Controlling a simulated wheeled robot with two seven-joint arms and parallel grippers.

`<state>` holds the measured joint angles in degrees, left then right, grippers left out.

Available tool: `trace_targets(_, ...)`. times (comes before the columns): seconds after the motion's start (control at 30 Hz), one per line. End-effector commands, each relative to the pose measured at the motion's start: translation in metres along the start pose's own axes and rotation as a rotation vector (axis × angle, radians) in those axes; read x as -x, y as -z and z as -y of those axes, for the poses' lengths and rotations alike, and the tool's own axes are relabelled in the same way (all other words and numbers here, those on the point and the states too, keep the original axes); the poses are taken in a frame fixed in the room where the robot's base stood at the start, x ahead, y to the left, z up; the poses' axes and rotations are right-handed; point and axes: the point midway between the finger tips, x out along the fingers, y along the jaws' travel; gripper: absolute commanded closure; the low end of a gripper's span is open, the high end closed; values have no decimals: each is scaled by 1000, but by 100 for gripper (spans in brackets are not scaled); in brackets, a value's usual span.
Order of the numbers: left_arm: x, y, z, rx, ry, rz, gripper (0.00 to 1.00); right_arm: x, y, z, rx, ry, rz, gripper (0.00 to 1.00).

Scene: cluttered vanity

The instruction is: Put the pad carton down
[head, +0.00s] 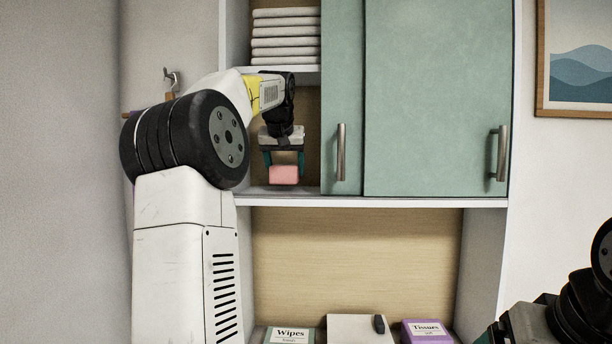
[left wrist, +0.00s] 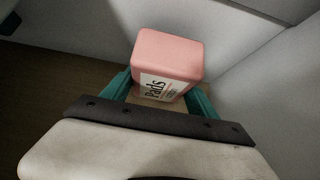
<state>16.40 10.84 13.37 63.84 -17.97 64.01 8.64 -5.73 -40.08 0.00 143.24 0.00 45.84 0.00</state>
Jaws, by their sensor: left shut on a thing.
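The pad carton (head: 284,174) is a small pink box inside the open left part of the wall cabinet, low over the bottom shelf (head: 262,190). In the left wrist view the carton (left wrist: 168,58) shows a white label reading "Pads". My left gripper (head: 284,160) reaches in from above and is shut on the carton, with a teal finger on each side. I cannot tell whether the carton's underside touches the shelf. My right gripper is not in view; only part of my right arm shows at the lower right.
Folded white towels (head: 286,36) lie on the shelf above. Green doors (head: 436,95) with metal handles close off the cabinet's right part. Below stand a Wipes box (head: 290,335), a white box (head: 352,328) and a purple Tissues box (head: 427,331).

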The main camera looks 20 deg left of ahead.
Motion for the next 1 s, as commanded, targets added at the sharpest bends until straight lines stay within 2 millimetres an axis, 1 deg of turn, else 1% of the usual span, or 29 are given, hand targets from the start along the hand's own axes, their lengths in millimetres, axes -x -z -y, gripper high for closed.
trace_targets(0.1,-9,-10,0,1,1,0,74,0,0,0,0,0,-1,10)
trace_targets(0.2,-14,-14,0,1,0,-2,74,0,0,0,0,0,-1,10)
trace_targets(0.53,-16,-15,0,1,-1,-2,74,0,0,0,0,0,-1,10)
trace_targets(0.57,-16,-15,0,1,-1,-2,28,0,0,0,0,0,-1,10)
trace_targets(0.63,-16,-15,0,1,-1,-2,15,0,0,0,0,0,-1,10)
trace_targets(0.67,-16,-15,0,1,-1,-2,10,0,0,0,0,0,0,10)
trace_targets(1.0,-15,-14,0,1,-1,-3,10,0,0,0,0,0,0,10)
